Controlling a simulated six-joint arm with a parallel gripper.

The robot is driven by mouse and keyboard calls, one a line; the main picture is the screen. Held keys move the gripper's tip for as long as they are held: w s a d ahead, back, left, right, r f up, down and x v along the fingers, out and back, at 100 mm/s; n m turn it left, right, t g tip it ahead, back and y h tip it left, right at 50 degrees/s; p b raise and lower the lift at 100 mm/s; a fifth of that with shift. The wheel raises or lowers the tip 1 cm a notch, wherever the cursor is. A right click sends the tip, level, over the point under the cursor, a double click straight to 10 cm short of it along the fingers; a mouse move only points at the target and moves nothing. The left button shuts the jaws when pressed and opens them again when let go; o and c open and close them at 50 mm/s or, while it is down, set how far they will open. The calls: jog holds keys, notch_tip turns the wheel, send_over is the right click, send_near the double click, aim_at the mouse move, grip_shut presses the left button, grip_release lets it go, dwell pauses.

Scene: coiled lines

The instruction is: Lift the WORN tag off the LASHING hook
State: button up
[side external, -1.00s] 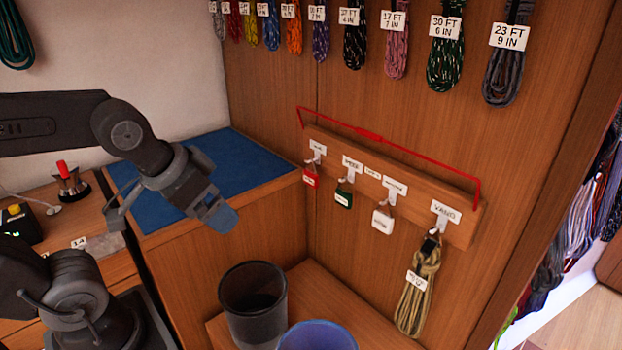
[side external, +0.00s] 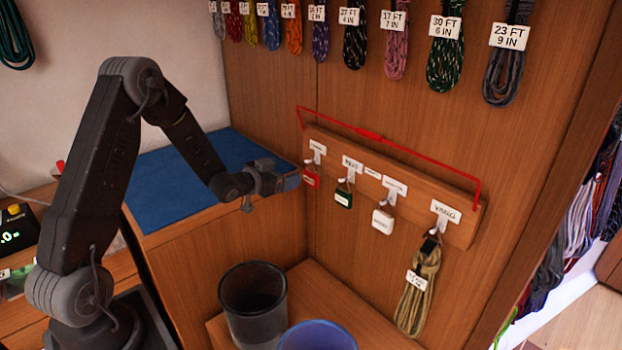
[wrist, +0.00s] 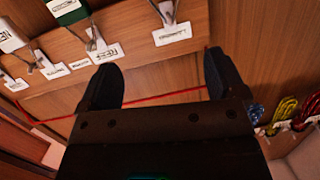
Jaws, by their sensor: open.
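A rail on the panel carries labelled hooks. A red tag (side external: 311,177) hangs on the leftmost hook, a green tag (side external: 343,197) on the one beside it, and a white tag (side external: 383,220) further right. Their lettering and most hook labels are too small to read, so I cannot tell which tag says WORN or which hook says LASHING. My gripper (side external: 288,182) is open and empty, just left of the red tag. In the wrist view, which looks upside down, its fingers (wrist: 163,80) are spread below the leftmost label (wrist: 172,34); the green tag (wrist: 65,8) and white tag (wrist: 10,38) show upper left.
A tan coiled line (side external: 418,288) hangs from the VANG hook. A red bar (side external: 370,134) runs above the rail. A dark bin (side external: 252,300) and a blue bin (side external: 318,338) stand below. A blue mat (side external: 170,185) covers the bench. Several labelled coils hang higher up.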

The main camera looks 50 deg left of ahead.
jog(key=t+h, duration=0.1)
jog(key=t, duration=0.1)
send_near(309, 173)
jog(key=w, duration=1)
jog(key=shift+w+a+f, duration=0.15)
jog(key=shift+w, duration=0.05)
jog(key=shift+c, duration=0.3)
jog(key=c, duration=0.9)
jog(key=shift+c, duration=0.2)
